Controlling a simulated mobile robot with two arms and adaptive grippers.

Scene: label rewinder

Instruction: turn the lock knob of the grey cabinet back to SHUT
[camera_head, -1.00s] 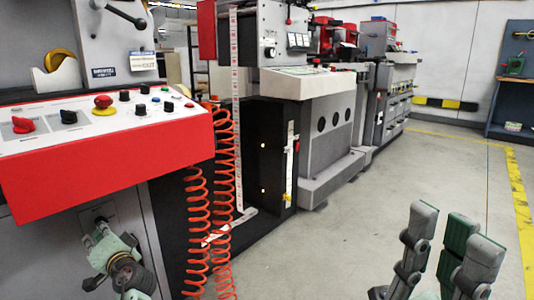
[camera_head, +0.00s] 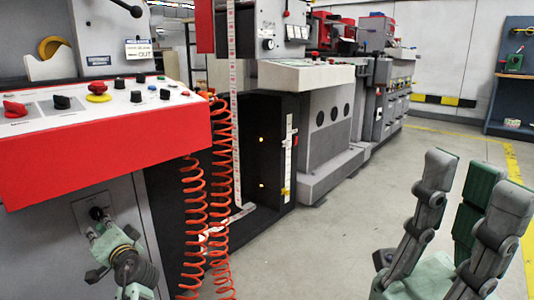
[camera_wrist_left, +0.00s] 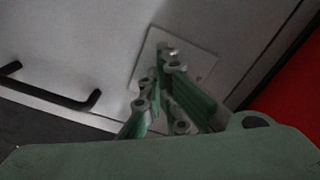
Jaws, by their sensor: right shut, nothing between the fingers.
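The lock knob (camera_head: 97,213) is a small dark knob on a light square plate (camera_head: 78,205), on the grey cabinet front (camera_head: 62,250) below the red console. My left gripper (camera_head: 110,234) is at the plate, its fingertips just below the knob in the head view. In the left wrist view the fingers (camera_wrist_left: 163,85) reach toward the plate (camera_wrist_left: 205,62) and hide most of the knob. I cannot tell whether they touch it, nor read its marks. My right gripper (camera_head: 455,190) is shut and empty at the lower right, away from the cabinet.
The red console (camera_head: 100,150) with several knobs overhangs the plate. Orange coiled hoses (camera_head: 193,220) hang right of the cabinet. A black bar handle (camera_wrist_left: 55,93) is on the cabinet in the left wrist view. The floor at centre right is clear.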

